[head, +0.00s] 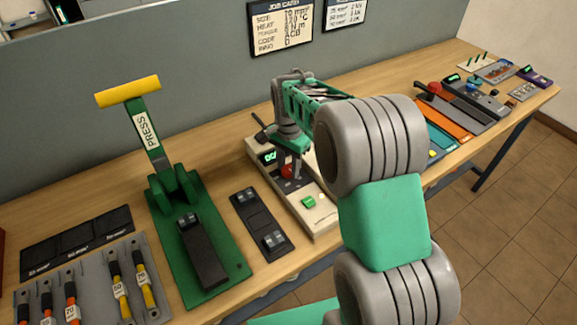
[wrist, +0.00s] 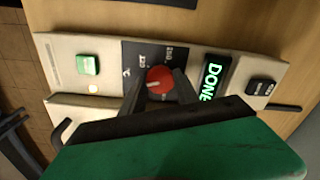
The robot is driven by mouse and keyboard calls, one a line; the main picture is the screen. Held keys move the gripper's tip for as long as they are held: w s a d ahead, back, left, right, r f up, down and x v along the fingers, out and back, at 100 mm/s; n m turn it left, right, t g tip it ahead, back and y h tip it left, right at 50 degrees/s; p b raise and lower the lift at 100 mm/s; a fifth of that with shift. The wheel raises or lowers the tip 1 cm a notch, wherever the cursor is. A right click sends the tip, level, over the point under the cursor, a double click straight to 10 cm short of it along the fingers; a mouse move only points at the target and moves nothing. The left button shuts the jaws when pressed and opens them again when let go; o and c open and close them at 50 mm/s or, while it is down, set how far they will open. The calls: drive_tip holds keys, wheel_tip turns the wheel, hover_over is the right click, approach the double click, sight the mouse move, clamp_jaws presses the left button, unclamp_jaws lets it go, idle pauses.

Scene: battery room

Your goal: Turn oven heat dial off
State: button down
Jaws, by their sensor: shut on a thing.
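The oven heat dial (wrist: 159,80) is a round red knob with a white pointer mark, on a dark panel of the cream oven unit (wrist: 60,62). My gripper (wrist: 160,84) is shut on the dial, with one dark finger on each side of it. In the head view the red dial (head: 287,171) shows under my gripper (head: 287,160), partly hidden by it. The oven unit (head: 322,222) stands on the bench, its right side partly covered by my arm. A display (wrist: 212,80) beside the dial reads "DONE" in green. The labels around the dial are too small to read surely.
A green button (wrist: 87,64) and a small lit lamp (wrist: 93,88) sit on the oven unit. A green press (head: 190,215) with a yellow handle stands left. A black tray (head: 262,222) lies between them. Coloured strips and tools lie along the bench to the right.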

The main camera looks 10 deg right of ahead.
sight(289, 169)
drive_tip(key=n, duration=0.4)
drive_tip(key=shift+n, duration=0.3)
drive_tip(key=n, duration=0.4)
drive_tip(key=shift+n+b, duration=0.3)
drive_tip(key=n, duration=0.4)
drive_tip(key=shift+n, duration=1.9)
drive_tip(key=c, duration=0.9)
unclamp_jaws()
wheel_tip(289, 169, up, 8)
drive_tip(key=shift+f+b, duration=0.1)
drive_tip(key=shift+b, duration=0.5)
